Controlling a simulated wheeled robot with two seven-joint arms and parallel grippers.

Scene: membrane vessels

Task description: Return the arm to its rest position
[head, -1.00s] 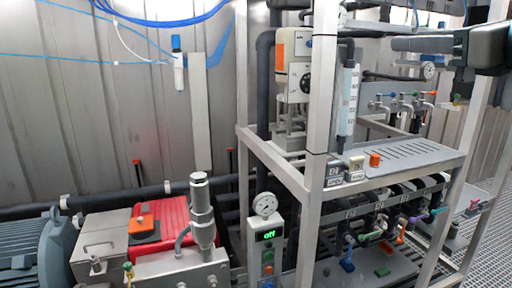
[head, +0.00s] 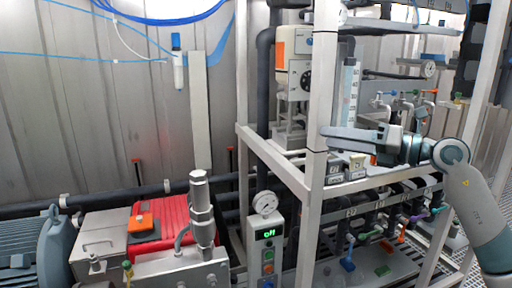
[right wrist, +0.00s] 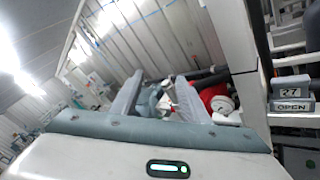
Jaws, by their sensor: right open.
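My right arm (head: 473,195) comes in from the lower right and bends at a grey and teal wrist. My right gripper (head: 326,137) points left, in front of the rack's shelf, with its fingertips over the pale upright post. In the right wrist view the two grey fingers of my right gripper (right wrist: 158,84) stand apart, with nothing held between them. Whether the fingers touch the post, I cannot tell. My left gripper is not in view.
The pale rack (head: 313,170) carries a pump (head: 294,65), labelled blocks (head: 356,163) and valves with coloured handles (head: 404,233). A tag reading OPEN (right wrist: 291,106) is close on the right in the wrist view. A red machine (head: 175,217) stands at the lower left.

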